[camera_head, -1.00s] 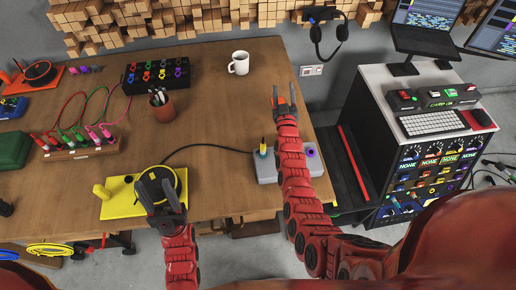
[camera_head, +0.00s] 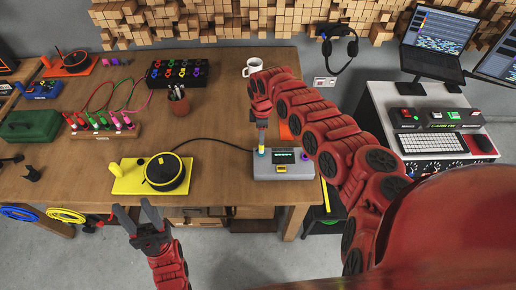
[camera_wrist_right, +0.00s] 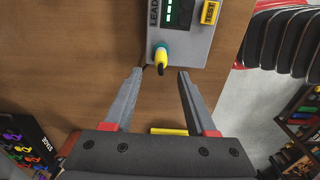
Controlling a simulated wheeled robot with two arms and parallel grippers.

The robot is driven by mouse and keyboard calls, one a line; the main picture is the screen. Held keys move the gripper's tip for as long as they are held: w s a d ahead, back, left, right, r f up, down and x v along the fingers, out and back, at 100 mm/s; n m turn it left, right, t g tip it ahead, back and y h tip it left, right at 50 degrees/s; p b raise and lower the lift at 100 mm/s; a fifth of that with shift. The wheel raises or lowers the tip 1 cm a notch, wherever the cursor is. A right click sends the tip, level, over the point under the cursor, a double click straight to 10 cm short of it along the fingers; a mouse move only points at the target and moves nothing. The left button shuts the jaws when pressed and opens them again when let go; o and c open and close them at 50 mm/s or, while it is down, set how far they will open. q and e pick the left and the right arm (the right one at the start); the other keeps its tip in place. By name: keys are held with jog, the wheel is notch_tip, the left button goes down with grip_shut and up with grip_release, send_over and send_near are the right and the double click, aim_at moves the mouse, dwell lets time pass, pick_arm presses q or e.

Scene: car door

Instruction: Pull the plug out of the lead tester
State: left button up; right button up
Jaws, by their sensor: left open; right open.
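The grey lead tester (camera_head: 283,170) sits near the front right edge of the wooden table. The yellow plug (camera_head: 262,152) stands in its left part, and in the right wrist view the plug (camera_wrist_right: 161,62) sits in a teal socket. A black cable runs left from the plug's side towards a yellow reel unit (camera_head: 128,178). My right gripper (camera_wrist_right: 160,72) is open, with its fingertips either side of the plug's free end and gaps showing on both sides. In the head view its fingers are partly hidden by the arm. My left gripper (camera_head: 138,212) is open and empty in front of the table edge.
A pen cup (camera_head: 178,103), a white mug (camera_head: 252,67) and a black box with coloured sockets (camera_head: 180,74) stand further back. A board with coloured leads (camera_head: 100,130) is at the left. The table between reel and tester is clear except for the cable.

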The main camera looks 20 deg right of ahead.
aim_at(261, 147)
jog(key=shift+s, duration=0.1)
dwell(0.3)
notch_tip(261, 147, down, 9)
jog(key=b, duration=0.7)
jog(key=shift+b, duration=0.3)
dwell(0.7)
grip_shut()
jog(key=shift+r, duration=0.2)
dwell(1.2)
jog(key=shift+r+p, duration=2.55)
jog(key=shift+r, duration=0.3)
